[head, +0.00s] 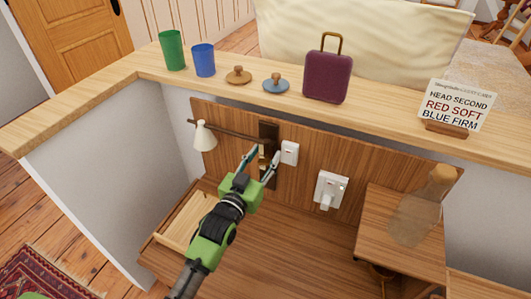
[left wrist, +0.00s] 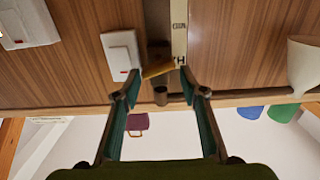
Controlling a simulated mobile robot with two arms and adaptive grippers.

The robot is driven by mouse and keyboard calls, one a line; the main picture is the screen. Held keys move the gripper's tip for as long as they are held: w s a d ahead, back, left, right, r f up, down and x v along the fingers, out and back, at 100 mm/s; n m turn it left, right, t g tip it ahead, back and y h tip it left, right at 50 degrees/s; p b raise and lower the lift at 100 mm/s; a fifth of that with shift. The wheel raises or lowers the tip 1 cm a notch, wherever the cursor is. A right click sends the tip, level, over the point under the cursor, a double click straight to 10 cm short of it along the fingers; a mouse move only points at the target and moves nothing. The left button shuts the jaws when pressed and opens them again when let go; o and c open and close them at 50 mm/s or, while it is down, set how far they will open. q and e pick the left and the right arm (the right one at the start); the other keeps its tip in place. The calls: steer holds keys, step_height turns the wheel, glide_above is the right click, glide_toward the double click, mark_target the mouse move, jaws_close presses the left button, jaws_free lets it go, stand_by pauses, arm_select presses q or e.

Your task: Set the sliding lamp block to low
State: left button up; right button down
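The white lamp shade (head: 204,136) hangs from a dark horizontal rod (head: 232,131) that runs to a dark upright track (head: 268,131) on the wood back panel. In the left wrist view, which looks upside down, a pale label strip (left wrist: 179,28) with partly hidden lettering runs along the track. A tan piece (left wrist: 158,70) and a dark round knob (left wrist: 160,96) show there; I cannot tell which belongs to the sliding block. My left gripper (head: 262,158) is open, its fingers on either side of the track area; contact is unclear. My right gripper is not in view.
The ledge above (head: 130,86) holds cups, knobbed discs, a purple suitcase (head: 328,76) and a card (head: 458,105). A bottle (head: 420,210) stands on the right shelf.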

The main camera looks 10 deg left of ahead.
arm_select(q)
steer(key=shift+w+d, duration=0.1)
steer(key=shift+w, duration=0.45)
